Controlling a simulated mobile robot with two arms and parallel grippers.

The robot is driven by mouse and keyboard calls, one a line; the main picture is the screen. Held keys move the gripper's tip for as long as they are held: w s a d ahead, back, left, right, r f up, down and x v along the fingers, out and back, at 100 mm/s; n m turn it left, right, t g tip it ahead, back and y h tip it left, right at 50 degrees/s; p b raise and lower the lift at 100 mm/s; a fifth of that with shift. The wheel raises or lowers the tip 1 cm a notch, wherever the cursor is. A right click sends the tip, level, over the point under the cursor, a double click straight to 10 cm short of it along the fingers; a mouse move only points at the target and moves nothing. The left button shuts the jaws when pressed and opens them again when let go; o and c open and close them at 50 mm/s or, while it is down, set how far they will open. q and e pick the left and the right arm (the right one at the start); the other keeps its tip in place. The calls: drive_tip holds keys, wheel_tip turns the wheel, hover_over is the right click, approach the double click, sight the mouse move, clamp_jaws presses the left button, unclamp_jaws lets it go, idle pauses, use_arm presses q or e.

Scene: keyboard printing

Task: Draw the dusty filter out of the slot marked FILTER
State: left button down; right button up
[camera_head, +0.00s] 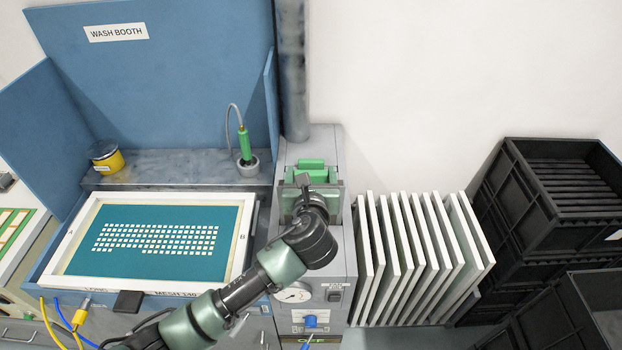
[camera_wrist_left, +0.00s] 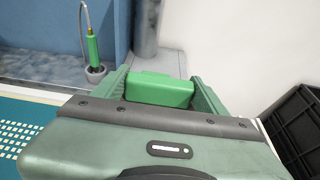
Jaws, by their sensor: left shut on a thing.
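A green block (camera_head: 311,165), which looks like the filter's handle, stands at the top of the grey cabinet (camera_head: 350,250) beside the wash booth. My left gripper (camera_head: 311,174) reaches it from the front and is shut on it. In the left wrist view the green block (camera_wrist_left: 160,89) sits between the two green fingers of my left gripper (camera_wrist_left: 160,92). The dusty body of the filter, the slot and a FILTER mark are not visible; my gripper and wrist cover that part of the cabinet. My right gripper is not in view.
A grey pipe (camera_head: 293,70) rises behind.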

use_arm(q)
drive_tip(key=shift+r, duration=3.7)
wheel_tip(320, 180, up, 4)
drive_tip(key=shift+f, duration=0.1)
